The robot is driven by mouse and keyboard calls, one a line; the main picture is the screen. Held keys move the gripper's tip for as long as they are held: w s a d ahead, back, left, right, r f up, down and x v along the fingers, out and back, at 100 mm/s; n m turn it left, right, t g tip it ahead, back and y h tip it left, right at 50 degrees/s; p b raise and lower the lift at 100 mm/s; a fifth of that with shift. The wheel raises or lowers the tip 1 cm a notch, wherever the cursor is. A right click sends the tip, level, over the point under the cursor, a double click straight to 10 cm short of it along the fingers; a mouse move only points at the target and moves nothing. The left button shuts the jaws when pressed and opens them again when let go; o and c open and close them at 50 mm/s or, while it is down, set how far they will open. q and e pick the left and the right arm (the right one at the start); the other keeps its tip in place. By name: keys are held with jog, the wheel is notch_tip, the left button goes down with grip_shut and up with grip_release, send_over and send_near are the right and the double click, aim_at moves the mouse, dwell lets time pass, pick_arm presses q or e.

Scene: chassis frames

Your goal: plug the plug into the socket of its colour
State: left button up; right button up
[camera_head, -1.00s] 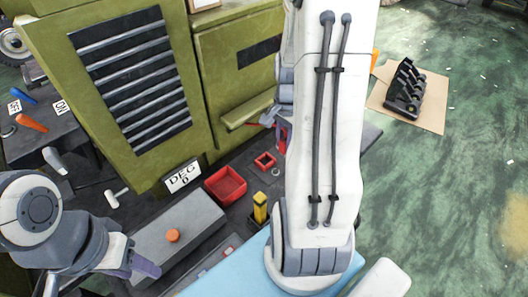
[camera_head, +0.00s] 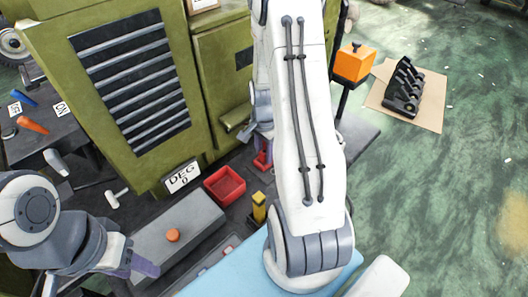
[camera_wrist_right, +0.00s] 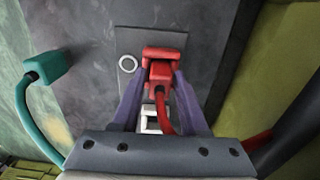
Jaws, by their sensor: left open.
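The red plug (camera_wrist_right: 160,75) is between the purple fingers of my right gripper (camera_wrist_right: 161,80) in the right wrist view, its red cable running back between them. The red socket (camera_wrist_right: 163,53) is a square frame on a dark surface, just beyond the plug. The plug overlaps the socket's lower side; I cannot tell whether it is inside. In the head view the red socket (camera_head: 262,161) is partly hidden by my right gripper (camera_head: 262,146). A teal plug (camera_wrist_right: 46,68) on a teal cable shows at left. My left gripper (camera_head: 143,268) is open and empty, low at left.
A metal ring (camera_wrist_right: 128,63) lies beside the socket. A red tray (camera_head: 225,185), a yellow block (camera_head: 259,208) and a grey box (camera_head: 180,230) with an orange button are nearby. The green cabinet (camera_head: 180,150) stands close behind. An orange box (camera_head: 354,63) stands on a post at right.

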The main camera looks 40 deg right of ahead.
aim_at(264, 151)
jog(key=shift+o, duration=0.2)
jog(key=shift+r, duration=0.1)
notch_tip(264, 151, up, 12)
jog(key=s+a+r+n, duration=0.2)
jog(key=a+n, duration=0.4)
jog(key=a, duration=0.5)
jog(key=s+a+r+n, duration=0.2)
jog(key=a+n, duration=0.5)
jog(key=a, duration=0.3)
jog(key=s+a+r+n+y, duration=0.1)
jog(key=s+a+n, duration=0.9)
jog(key=s+n, duration=0.1)
jog(key=shift+s, duration=0.7)
jog(key=shift+r, duration=0.1)
